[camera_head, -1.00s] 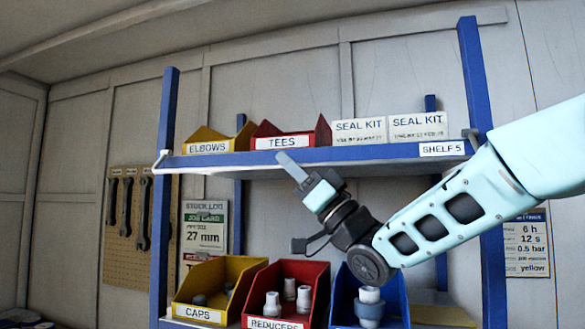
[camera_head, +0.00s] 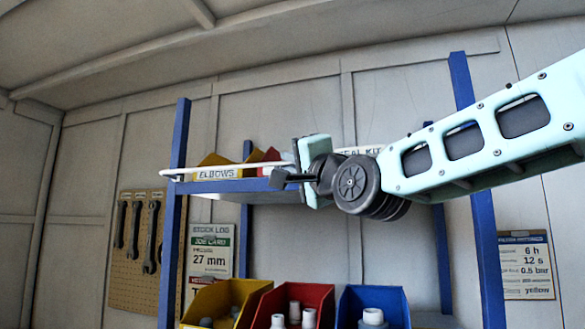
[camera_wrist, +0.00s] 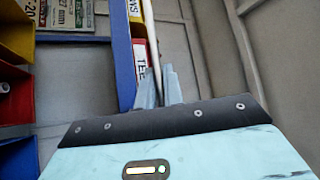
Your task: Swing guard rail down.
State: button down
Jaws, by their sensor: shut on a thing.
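The guard rail (camera_head: 176,171) is a thin white bar along the front of the upper blue shelf, just above its edge. It starts at the left post and runs right to my gripper. My gripper (camera_wrist: 160,88) is shut on the rail, which shows between its grey fingers in the wrist view as a pale bar (camera_wrist: 151,38) running up and away.
A yellow elbows bin (camera_head: 214,160), a red tees bin and seal kit boxes stand on the upper shelf behind the rail. Below are yellow (camera_head: 232,296), red and blue (camera_head: 350,300) bins with fittings. A wrench pegboard (camera_head: 130,270) hangs left.

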jog(key=shift+r+m+g+h+p, duration=0.4)
jog(key=shift+r+m+h+p, duration=0.4)
jog(key=shift+m, duration=0.3)
jog(key=shift+w, duration=0.1)
